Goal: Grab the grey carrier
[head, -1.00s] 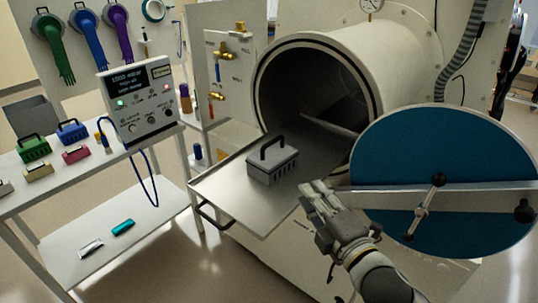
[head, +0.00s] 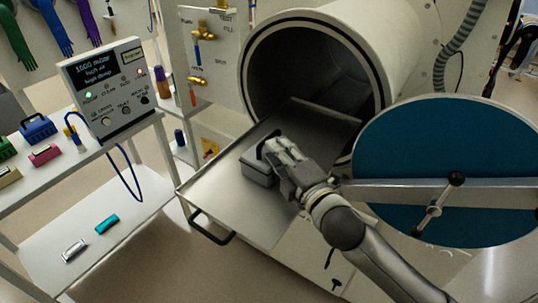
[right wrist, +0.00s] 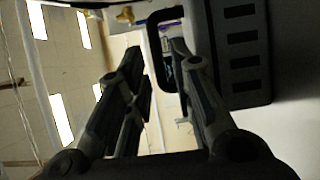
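The grey carrier (head: 257,172) is a small box with a black loop handle. It stands on the pulled-out metal tray (head: 235,205) in front of the round chamber opening. My right gripper (head: 275,148) is at the carrier's handle and hides much of the carrier's right side in the head view. In the right wrist view the two fingers (right wrist: 158,60) are spread, with the bar of the black handle (right wrist: 153,45) showing in the gap between them. The carrier's slotted side (right wrist: 240,50) is at the right there. I cannot tell whether a finger touches the handle. My left gripper is not in view.
The open blue round door (head: 430,150) with its metal bar stands to the right of my right arm. The chamber (head: 290,75) is open behind the tray. A white cart (head: 130,235) at the left bears a control box (head: 110,88) and coloured carriers.

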